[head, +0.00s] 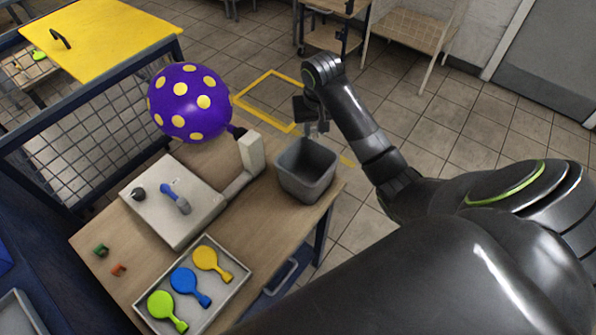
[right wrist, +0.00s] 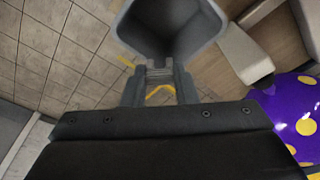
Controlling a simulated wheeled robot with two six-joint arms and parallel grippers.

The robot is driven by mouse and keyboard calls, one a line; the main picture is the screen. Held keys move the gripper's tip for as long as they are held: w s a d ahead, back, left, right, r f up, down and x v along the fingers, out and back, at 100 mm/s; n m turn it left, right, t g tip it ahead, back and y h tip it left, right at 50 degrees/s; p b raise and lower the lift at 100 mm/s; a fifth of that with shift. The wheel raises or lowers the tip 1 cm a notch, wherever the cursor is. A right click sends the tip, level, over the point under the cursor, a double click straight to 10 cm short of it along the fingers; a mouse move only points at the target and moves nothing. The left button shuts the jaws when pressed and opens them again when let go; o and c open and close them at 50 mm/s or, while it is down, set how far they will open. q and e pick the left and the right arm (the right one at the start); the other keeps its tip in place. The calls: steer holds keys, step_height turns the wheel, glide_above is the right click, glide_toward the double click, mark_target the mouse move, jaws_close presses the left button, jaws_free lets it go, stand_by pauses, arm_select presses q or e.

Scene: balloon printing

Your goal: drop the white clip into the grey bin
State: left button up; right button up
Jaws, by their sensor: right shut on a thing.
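The grey bin (head: 303,187) stands upright at the right back corner of the wooden table, with its open top facing up. My right gripper (head: 316,130) is above and behind the bin's far edge, pointing down. In the right wrist view its fingers (right wrist: 160,90) are shut on a small pale piece (right wrist: 160,73), which looks like the white clip. The grey bin (right wrist: 186,48) shows just beyond the fingertips there, its opening at the top of the picture. The clip is mostly hidden by the fingers in the head view. My left gripper is not in view.
A purple balloon with yellow dots (head: 186,117) sits on a nozzle by a pale post (head: 251,154), left of the bin. A white machine box (head: 178,222) and two small pieces lie left. Floor is open behind the bin.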

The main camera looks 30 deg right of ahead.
step_height(320, 180, down, 5)
steer(key=shift+d+r, duration=0.1)
steer(key=shift+r, duration=0.05)
stand_by(0.4)
steer(key=o, duration=0.9)
steer(key=shift+o, duration=0.2)
